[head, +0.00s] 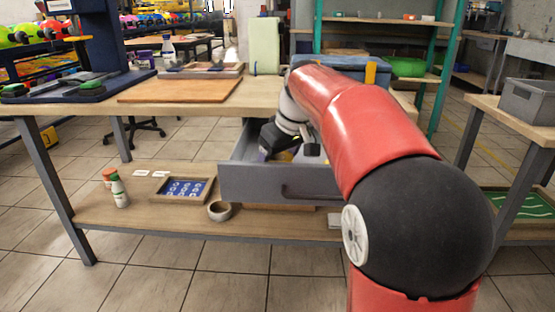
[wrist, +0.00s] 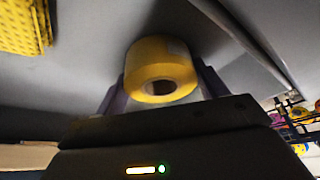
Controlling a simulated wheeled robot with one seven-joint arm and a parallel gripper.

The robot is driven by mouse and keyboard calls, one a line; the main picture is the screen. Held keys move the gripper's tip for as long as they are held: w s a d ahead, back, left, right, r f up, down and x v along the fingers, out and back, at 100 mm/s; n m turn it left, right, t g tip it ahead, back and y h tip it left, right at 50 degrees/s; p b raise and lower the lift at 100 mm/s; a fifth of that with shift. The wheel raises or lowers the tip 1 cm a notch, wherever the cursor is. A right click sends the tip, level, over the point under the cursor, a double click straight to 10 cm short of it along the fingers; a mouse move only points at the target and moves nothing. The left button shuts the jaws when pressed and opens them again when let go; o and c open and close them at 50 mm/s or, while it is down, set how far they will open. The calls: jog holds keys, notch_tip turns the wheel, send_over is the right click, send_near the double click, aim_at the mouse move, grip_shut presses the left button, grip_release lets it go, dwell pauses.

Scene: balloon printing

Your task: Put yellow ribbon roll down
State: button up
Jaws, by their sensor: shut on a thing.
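The yellow ribbon roll (wrist: 160,58) is between the two fingers of my gripper (wrist: 162,78) in the wrist view, with its round core hole showing. My gripper is shut on it. In the head view my gripper (head: 277,140) reaches down into the open grey drawer (head: 255,185) under the table top. The roll is hard to make out there, and the drawer front and my arm hide much of the inside. I cannot tell whether the roll touches the drawer floor.
A yellow dotted item (wrist: 22,25) lies to the upper left in the wrist view. The table top (head: 130,104) is above the drawer, with a wooden board (head: 180,90) on it. The lower shelf (head: 140,222) holds a tray of blue-and-white items (head: 180,190) and a tape-like ring (head: 220,211).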

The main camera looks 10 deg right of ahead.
jog(key=o, duration=1)
jog(key=p+v, duration=0.2)
jog(key=v, duration=1)
jog(key=shift+p, duration=0.4)
